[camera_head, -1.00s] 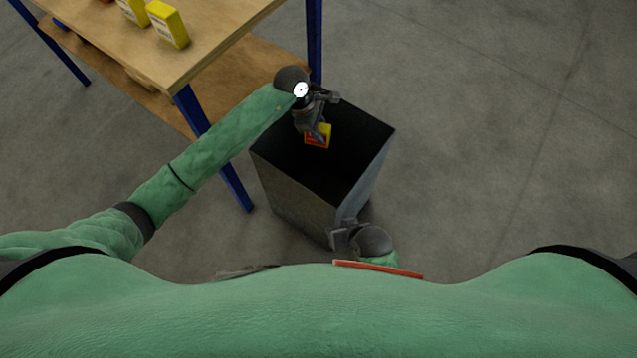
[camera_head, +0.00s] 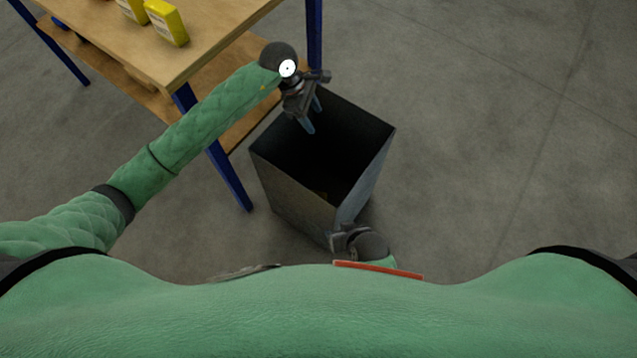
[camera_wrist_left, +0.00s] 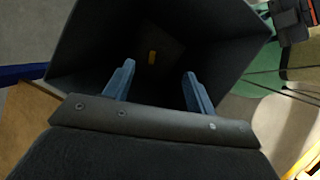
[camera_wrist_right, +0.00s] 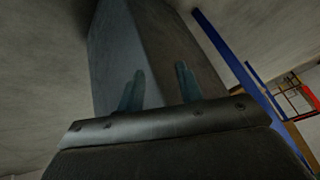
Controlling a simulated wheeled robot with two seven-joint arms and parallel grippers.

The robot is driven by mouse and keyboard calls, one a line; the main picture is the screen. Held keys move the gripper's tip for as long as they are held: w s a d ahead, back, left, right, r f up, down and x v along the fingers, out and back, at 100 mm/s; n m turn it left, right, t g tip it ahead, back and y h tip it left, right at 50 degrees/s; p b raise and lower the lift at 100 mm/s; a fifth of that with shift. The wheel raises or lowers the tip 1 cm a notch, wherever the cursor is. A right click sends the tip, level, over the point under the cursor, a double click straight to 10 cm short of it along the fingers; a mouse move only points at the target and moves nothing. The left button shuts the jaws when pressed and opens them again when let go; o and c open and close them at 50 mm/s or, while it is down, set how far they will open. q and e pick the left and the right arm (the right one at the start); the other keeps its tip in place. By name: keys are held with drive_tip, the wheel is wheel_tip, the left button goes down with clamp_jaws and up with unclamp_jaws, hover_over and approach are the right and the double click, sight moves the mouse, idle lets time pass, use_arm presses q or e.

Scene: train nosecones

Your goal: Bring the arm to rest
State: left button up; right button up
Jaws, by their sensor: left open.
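My left gripper (camera_head: 311,112) is over the open mouth of the dark bin, at the bin's table side. Its blue fingers (camera_wrist_left: 158,88) are spread apart with nothing between them in the left wrist view. My right gripper (camera_head: 338,238) is low, close to the bin's near side and in front of my body. In the right wrist view its fingers (camera_wrist_right: 160,88) are apart and empty, with the bin's outer wall beyond them.
The dark bin (camera_head: 290,190) stands on the grey floor beside a wooden table (camera_head: 215,40) with blue legs (camera_head: 230,178). Yellow boxes (camera_head: 166,22) stand on the table top. A lower wooden shelf (camera_head: 110,75) is under it. The floor right of the bin is clear.

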use_arm(q)
drive_tip(key=shift+a+r, duration=0.25)
drive_tip(key=shift+r, duration=0.4)
use_arm(e)
drive_tip(key=shift+f, duration=0.35)
drive_tip(key=shift+r, duration=0.15)
